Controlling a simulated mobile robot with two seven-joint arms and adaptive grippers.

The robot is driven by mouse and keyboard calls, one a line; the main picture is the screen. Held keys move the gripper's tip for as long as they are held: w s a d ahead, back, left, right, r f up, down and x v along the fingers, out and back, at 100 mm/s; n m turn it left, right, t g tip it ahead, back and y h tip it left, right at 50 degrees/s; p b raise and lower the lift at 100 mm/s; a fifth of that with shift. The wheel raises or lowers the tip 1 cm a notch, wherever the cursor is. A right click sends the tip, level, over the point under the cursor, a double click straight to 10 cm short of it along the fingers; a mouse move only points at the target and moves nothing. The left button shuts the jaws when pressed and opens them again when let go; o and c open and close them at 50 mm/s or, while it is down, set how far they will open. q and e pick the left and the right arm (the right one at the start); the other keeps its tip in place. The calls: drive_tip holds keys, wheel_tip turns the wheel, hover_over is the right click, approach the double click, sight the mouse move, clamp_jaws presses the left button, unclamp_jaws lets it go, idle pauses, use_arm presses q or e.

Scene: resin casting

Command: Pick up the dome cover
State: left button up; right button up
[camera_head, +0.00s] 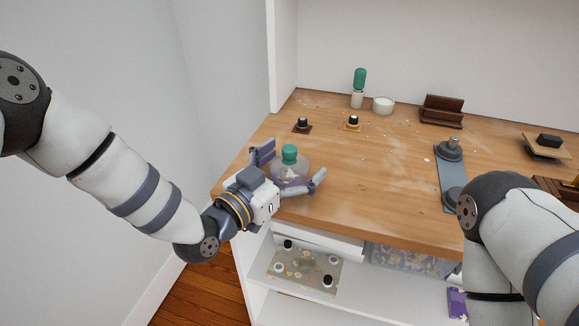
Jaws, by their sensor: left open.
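The dome cover (288,175) is a clear, rounded dome with a green knob on top. It stands upright near the left front part of the wooden worktop. My left gripper (290,168) is open, with one finger at the dome's far left side and the other at its near right side. The dome sits between the fingers; I cannot tell whether either finger touches it. What lies under the dome is unclear. My right arm comes in at the right, but its gripper does not show.
Two small black-knobbed pieces (352,123) stand behind the dome. A green-topped bottle (359,88), a white cup (383,105) and a brown holder (442,111) are at the back. A grey clamp-like plate (450,178) lies right. The worktop's middle (385,190) is clear.

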use_arm(q)
drive_tip(key=c, duration=1.2)
drive_tip(key=shift+r, duration=0.15)
